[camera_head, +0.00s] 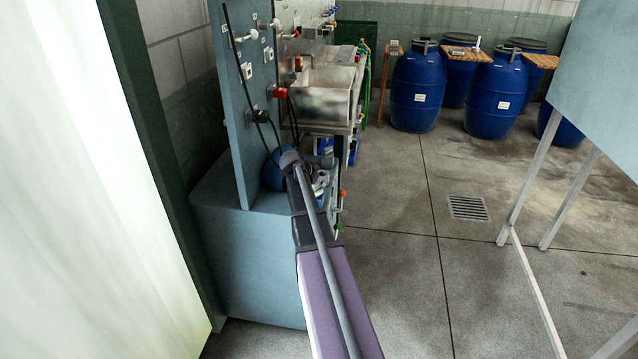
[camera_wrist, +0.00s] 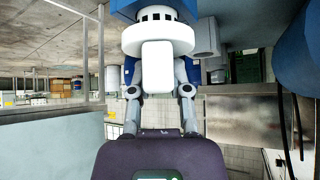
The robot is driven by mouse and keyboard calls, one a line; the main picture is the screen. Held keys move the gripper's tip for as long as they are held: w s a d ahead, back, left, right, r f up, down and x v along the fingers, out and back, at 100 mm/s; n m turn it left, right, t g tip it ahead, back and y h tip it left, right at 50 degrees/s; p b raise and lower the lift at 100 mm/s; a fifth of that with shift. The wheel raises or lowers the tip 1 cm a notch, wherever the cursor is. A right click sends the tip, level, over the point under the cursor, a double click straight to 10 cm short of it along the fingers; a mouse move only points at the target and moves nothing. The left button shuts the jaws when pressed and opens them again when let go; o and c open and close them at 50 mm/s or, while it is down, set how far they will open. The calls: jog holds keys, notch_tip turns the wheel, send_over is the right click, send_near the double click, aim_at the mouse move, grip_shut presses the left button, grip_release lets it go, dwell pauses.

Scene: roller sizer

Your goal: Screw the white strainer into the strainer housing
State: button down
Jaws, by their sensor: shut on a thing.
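In the wrist view, my gripper (camera_wrist: 158,78) is shut on the white strainer (camera_wrist: 157,36). Its two fingers lie on either side of the strainer's blocky white handle. The strainer has a round slotted collar above the handle, facing away from my palm. A blue part (camera_wrist: 124,8), which looks like the strainer housing, sits right behind the collar at the top edge. I cannot tell whether the strainer is inside it or only against it. In the head view my arm hides most of this spot, and the strainer is not clear there.
In the head view, a blue-grey upright panel (camera_head: 236,110) with valves stands beside my arm, with a steel basin (camera_head: 327,92) beyond it. Blue barrels (camera_head: 416,94) stand at the back. A table-like panel (camera_head: 610,85) on legs is at right. The floor between is clear.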

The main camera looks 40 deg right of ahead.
jog(key=shift+f+b, duration=0.65)
jog(key=shift+f, duration=0.1)
jog(key=shift+c, duration=2.4)
grip_release()
jog(key=shift+r, duration=0.1)
jog(key=shift+r, duration=0.1)
notch_tip(320, 180, up, 11)
jog(key=p, duration=1.1)
jog(key=shift+r, duration=0.1)
jog(key=a+n+t, duration=0.1)
jog(key=a, duration=1.4)
jog(key=s+a+f+n+t+b, duration=0.1)
jog(key=a+n, duration=0.1)
jog(key=a, duration=1.3)
jog(key=shift+s+f+y, duration=0.25)
jog(key=shift+s+y, duration=0.05)
